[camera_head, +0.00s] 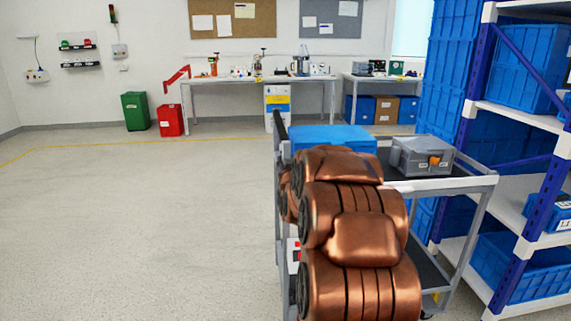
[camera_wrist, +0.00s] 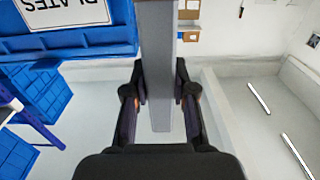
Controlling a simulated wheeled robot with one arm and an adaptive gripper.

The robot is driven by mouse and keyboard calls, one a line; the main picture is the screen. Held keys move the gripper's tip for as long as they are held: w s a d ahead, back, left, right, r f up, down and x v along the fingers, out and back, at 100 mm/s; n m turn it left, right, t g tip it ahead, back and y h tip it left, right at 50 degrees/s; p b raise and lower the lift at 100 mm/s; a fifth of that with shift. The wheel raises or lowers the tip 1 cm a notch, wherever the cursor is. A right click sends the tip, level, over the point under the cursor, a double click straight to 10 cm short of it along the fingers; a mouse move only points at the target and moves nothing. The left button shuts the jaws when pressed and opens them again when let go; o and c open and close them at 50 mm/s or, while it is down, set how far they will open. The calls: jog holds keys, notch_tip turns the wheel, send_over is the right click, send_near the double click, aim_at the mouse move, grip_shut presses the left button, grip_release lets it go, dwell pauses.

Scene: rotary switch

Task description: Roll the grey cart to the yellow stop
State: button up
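The grey cart (camera_head: 470,184) stands at centre right in the head view, partly hidden behind my copper-coloured arm. On its top shelf are a blue crate (camera_head: 333,138) and a grey case (camera_head: 423,156) with an orange latch. In the wrist view my gripper (camera_wrist: 161,85) has one finger on each side of a grey bar (camera_wrist: 159,40), seemingly the cart's handle, and both fingers appear to touch it. The head view hides my gripper behind the arm. A thin yellow line (camera_head: 100,146) crosses the floor at the back; I cannot make out a separate yellow stop.
Shelving with a blue upright (camera_head: 542,190) and blue bins (camera_head: 515,65) stands close on the cart's right. A workbench (camera_head: 250,80), a green bin (camera_head: 136,111) and a red bin (camera_head: 170,119) line the back wall. The floor (camera_head: 140,220) to the left is clear.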

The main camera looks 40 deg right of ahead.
jog(key=o, duration=0.3)
jog(key=shift+s+d+r, duration=0.1)
jog(key=shift+d, duration=0.15)
jog(key=shift+o, duration=0.8)
jog(key=shift+a, duration=0.1)
jog(key=shift+a, duration=0.1)
jog(key=v, duration=0.7)
jog(key=shift+s, duration=0.15)
jog(key=shift+a, duration=0.1)
